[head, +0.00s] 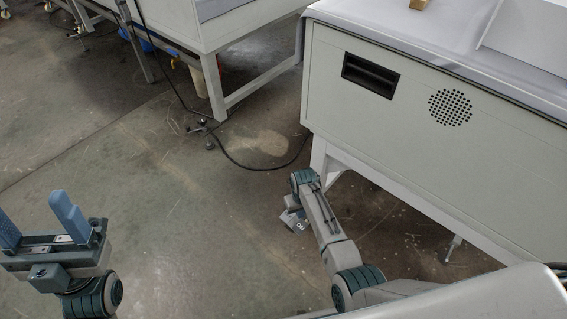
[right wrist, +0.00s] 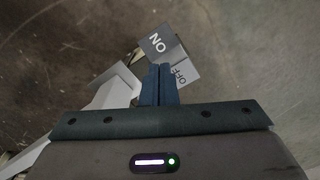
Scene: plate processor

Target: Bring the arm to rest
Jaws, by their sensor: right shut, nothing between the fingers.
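My right arm reaches forward and down in the head view, with its wrist low beside the near leg of the big machine. In the right wrist view my right gripper (right wrist: 159,82) is shut, its two blue fingers together and nothing between them. Its fingers are hidden in the head view. A grey switch block marked ON and OFF (right wrist: 160,44) is just beyond the fingertips; I cannot tell whether they touch it. Part of the block (head: 298,226) shows by the wrist in the head view. My left gripper (head: 38,216) is upright at the lower left, fingers apart and empty.
A large pale machine (head: 400,140) with a black recessed handle (head: 371,75) and a round vent fills the right. A pale table (head: 258,82) stands at the back. A black cable (head: 240,163) crosses the concrete floor. Floor between my arms is clear.

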